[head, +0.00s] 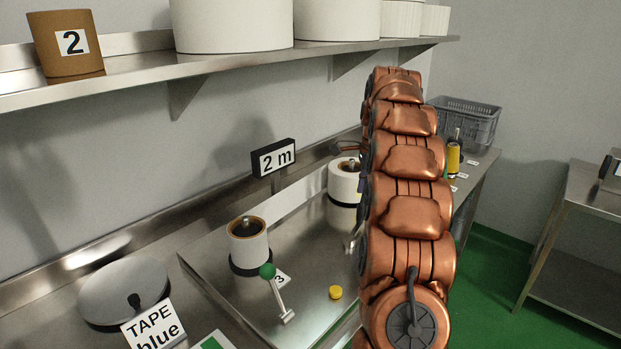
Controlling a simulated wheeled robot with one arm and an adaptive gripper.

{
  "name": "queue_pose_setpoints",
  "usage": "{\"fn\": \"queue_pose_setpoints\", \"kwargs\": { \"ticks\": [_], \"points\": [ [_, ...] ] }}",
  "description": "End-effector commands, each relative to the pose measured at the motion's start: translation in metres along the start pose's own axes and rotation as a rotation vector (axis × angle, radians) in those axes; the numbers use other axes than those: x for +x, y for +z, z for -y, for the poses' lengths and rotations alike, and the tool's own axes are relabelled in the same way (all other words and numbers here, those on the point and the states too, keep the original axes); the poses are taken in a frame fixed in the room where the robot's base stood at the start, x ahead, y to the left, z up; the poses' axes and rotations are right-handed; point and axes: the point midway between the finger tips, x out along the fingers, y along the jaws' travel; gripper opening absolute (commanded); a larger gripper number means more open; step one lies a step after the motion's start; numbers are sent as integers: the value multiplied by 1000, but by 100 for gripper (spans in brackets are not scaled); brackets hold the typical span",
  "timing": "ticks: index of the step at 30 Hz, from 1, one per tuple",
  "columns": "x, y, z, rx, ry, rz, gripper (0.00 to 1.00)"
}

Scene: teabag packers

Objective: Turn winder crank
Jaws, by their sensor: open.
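A lever with a green ball knob (268,271) and a thin metal arm stands tilted on the steel bench, beside a label reading 3. I cannot tell whether it is the winder crank. A white roll (250,250) on a dark base stands just behind it. A second white roll (342,184) stands farther right, partly behind my copper arm. A white strip (290,203) runs between the rolls. My arm crosses the picture right of the lever.
A "2 m" sign (273,158) stands behind the rolls. A yellow cap (335,292) lies on the bench. A round metal plate (123,290) and a "TAPE blue" card (155,325) are at left. A shelf (140,74) with large rolls overhangs. A grey crate (467,122) stands far right.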

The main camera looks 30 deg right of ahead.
Motion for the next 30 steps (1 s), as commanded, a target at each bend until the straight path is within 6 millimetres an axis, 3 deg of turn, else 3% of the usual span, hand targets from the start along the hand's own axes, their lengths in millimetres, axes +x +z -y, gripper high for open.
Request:
{"fn": "queue_pose_setpoints", "kwargs": {
  "ticks": [5, 13, 30],
  "points": [
    [-5, -20, -5, 204, -45, 202, 50],
    [-5, -21, -5, 295, -56, 300, 50],
    [54, -4, 2, 294, -58, 297, 50]
  ]
}}
